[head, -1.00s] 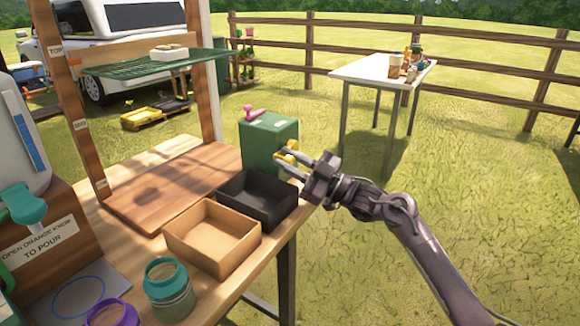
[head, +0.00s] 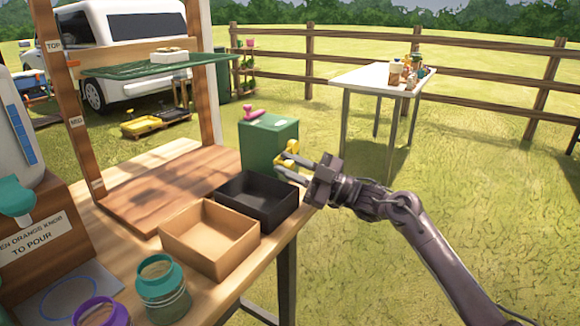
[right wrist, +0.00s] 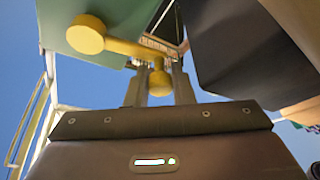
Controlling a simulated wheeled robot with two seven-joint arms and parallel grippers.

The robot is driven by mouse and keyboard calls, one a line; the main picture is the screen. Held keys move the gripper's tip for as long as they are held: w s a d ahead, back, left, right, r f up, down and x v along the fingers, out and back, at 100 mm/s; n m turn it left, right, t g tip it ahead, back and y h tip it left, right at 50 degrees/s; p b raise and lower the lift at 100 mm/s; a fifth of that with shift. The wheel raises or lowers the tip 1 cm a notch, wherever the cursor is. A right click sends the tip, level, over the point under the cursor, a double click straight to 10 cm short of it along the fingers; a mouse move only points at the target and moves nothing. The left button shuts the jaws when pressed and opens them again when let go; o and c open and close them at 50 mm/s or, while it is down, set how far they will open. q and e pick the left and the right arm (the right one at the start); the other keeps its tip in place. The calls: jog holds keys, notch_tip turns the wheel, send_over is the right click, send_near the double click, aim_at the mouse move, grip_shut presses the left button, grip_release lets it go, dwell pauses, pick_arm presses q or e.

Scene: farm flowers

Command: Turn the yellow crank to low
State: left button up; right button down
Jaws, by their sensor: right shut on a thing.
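The yellow crank (head: 290,152) is on the right-hand side of the green box (head: 268,142), which stands at the far right corner of the wooden table. In the right wrist view the crank's arm (right wrist: 122,44) runs from a round yellow hub at upper left to a yellow knob at its other end. My right gripper (head: 286,168) is shut on the crank's knob (right wrist: 160,82), its fingers on either side of it. Any low mark on the box is too small to read. My left gripper is not in view.
A black tray (head: 257,212) and a tan tray (head: 212,262) sit close in front of the green box. A pink handle (head: 254,112) is on top of the box. Jars (head: 162,290) stand at the table's front. Open grass lies right of the table.

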jog(key=c, duration=1.3)
grip_release()
jog(key=shift+o, duration=0.2)
jog(key=shift+d+f, duration=0.1)
jog(key=v, duration=0.7)
jog(key=shift+s+d, duration=0.15)
jog(key=shift+d, duration=0.1)
jog(key=shift+f, duration=0.1)
